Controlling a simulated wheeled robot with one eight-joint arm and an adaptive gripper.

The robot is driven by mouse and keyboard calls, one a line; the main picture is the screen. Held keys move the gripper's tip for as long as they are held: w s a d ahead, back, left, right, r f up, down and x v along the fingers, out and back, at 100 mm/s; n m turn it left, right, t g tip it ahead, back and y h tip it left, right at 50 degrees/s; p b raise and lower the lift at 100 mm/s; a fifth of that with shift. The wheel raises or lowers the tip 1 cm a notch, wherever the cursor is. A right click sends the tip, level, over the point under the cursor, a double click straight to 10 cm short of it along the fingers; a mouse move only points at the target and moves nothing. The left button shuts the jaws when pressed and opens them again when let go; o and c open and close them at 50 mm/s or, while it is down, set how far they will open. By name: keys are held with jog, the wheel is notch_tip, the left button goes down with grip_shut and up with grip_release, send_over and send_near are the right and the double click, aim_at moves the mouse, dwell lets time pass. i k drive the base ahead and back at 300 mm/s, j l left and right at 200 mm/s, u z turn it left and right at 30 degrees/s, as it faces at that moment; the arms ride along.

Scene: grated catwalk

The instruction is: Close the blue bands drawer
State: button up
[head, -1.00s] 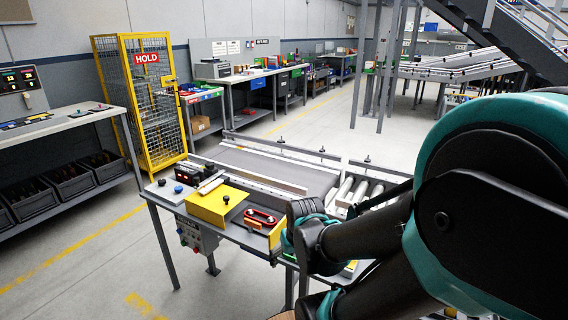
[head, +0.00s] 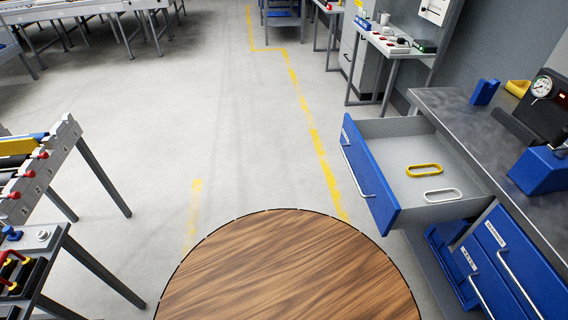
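A drawer with a blue front (head: 368,176) and a long pale handle stands pulled out of the grey-topped workbench at the right of the head view. Its grey inside lies open to view, with a yellow oval band (head: 424,170) and a white oval band (head: 443,195) on its floor. A small label sits on the front, too small to read. My gripper and arm are not in view, so its distance from the drawer cannot be told.
Below the open drawer, other blue drawers (head: 505,262) with pale handles look closed. The workbench top (head: 440,105) holds a gauge (head: 542,88) and blue blocks. Grey tables stand at the left. The floor (head: 240,130) between them is clear.

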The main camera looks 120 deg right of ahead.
aim_at(377, 153)
jog(key=z, duration=5.15)
jog(key=k+j, duration=0.05)
